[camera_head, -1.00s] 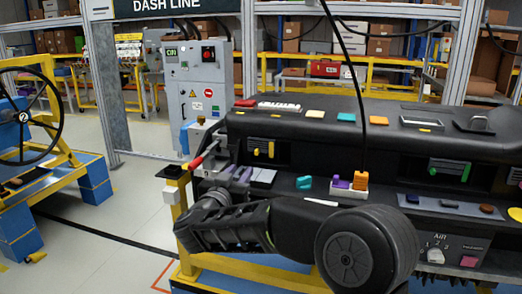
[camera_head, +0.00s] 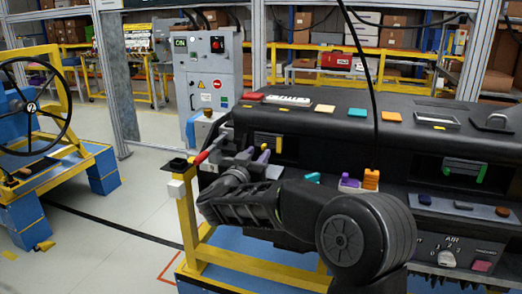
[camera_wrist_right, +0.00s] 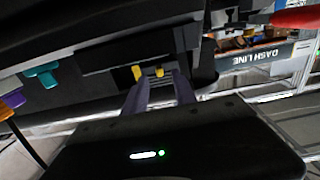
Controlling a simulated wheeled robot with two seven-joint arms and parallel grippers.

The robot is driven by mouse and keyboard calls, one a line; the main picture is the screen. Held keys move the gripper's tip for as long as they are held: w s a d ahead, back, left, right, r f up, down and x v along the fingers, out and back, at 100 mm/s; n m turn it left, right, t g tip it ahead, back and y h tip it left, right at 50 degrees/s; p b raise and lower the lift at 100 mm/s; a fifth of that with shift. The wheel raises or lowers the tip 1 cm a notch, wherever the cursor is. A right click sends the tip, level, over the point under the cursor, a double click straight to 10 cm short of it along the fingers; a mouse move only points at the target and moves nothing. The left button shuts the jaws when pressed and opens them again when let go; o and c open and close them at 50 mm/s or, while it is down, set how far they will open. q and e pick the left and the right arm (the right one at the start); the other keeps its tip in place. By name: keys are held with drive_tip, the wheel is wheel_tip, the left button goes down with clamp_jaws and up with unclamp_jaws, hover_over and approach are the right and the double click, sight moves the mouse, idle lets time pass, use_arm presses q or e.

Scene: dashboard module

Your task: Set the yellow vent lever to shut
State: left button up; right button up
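The yellow vent lever (camera_head: 264,147) is on the dark vent at the left end of the black dashboard, partly behind my gripper. In the right wrist view, two small yellow pieces show on the vent, one at the left (camera_wrist_right: 137,73) and one nearer the middle (camera_wrist_right: 159,72); I cannot tell which is the lever's knob. My right gripper (camera_head: 255,155) is in front of this vent, its two purple fingers apart. In the right wrist view the open fingers (camera_wrist_right: 160,80) point at the yellow pieces, with nothing visibly held. Contact is unclear. My left gripper is not in view.
A second vent with green parts (camera_head: 464,170) is to the right. A red-tipped handle (camera_head: 206,154) is left of my gripper. A black cable hangs in front of the dashboard.

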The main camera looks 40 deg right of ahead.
sight(263, 148)
drive_tip(key=x, duration=0.3)
drive_tip(key=shift+d, duration=0.1)
drive_tip(key=shift+c, duration=0.4)
clamp_jaws()
idle(1.0)
